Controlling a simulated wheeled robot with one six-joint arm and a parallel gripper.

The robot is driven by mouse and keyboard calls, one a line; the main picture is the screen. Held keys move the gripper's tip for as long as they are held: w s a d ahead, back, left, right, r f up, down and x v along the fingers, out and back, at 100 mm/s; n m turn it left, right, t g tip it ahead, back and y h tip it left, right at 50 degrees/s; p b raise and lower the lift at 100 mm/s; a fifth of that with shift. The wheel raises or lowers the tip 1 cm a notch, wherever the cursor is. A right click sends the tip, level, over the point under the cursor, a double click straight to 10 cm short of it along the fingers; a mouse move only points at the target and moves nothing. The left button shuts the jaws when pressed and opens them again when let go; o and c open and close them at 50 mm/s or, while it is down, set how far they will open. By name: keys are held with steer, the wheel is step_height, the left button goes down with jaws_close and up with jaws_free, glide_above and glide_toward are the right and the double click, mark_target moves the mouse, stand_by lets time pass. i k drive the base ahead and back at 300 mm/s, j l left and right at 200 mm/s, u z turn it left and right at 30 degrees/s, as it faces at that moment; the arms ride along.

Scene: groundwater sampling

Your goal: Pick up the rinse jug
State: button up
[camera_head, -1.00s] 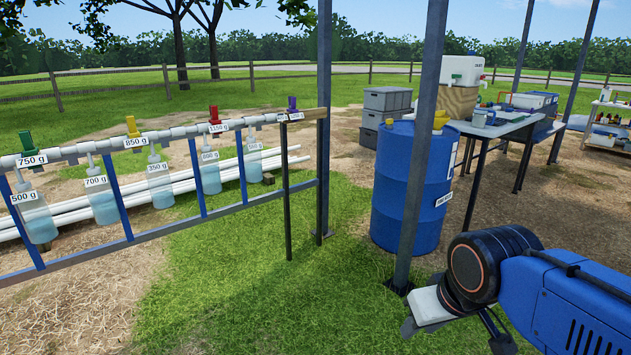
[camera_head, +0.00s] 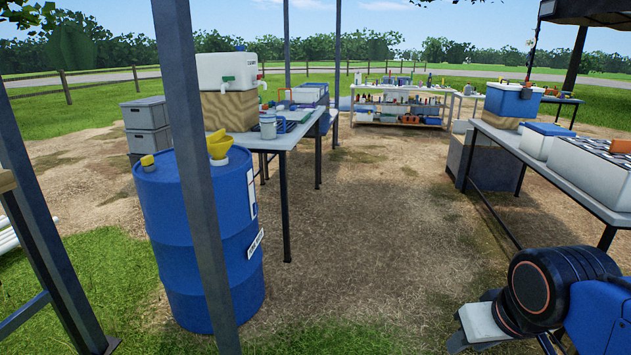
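A small grey jug-like vessel (camera_head: 268,126) stands upright on the near end of the left table, beside the white tank on its wooden block. It may be the rinse jug, but it is too small to be sure. My gripper (camera_head: 462,341) shows only in part at the bottom right, cut off by the frame edge. It is far from the vessel, and its fingertips are not clear enough to show whether it is open or shut.
A blue drum (camera_head: 205,245) with a yellow funnel (camera_head: 219,146) stands in front of the left table (camera_head: 290,136), behind a steel post (camera_head: 186,150). A right table (camera_head: 566,175) bears coolers. Bare ground lies open between the tables.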

mark_target(267, 122)
steer(key=i+z, duration=0.25)
steer(key=i, duration=1.4)
steer(key=l, duration=0.1)
